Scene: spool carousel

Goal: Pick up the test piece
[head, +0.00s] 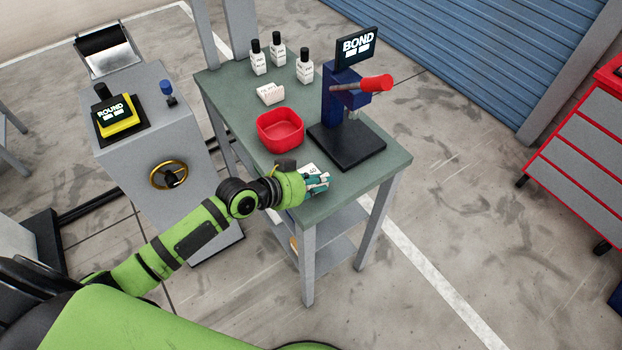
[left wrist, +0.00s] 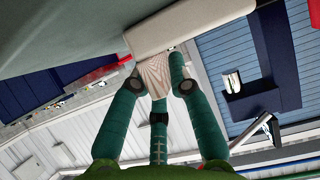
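My left gripper (head: 319,183), with teal fingers, is at the front edge of the green table, just beside a small white marked piece (head: 309,169). In the left wrist view my left gripper (left wrist: 158,82) has its fingers spread around the end of a pale, striped piece (left wrist: 154,76), which may be the test piece. That piece meets a cream-coloured block (left wrist: 190,26). Whether the fingers press on it cannot be told. The middle finger's tip is hidden behind it. My right gripper is not in view.
The green table (head: 232,90) holds a red bowl (head: 280,130), a white slotted holder (head: 270,94), several black-capped bottles (head: 277,50) and a blue press (head: 345,110) with a BOND screen (head: 357,46) and red handle. A grey ROUND machine (head: 150,140) stands left. Free floor lies right.

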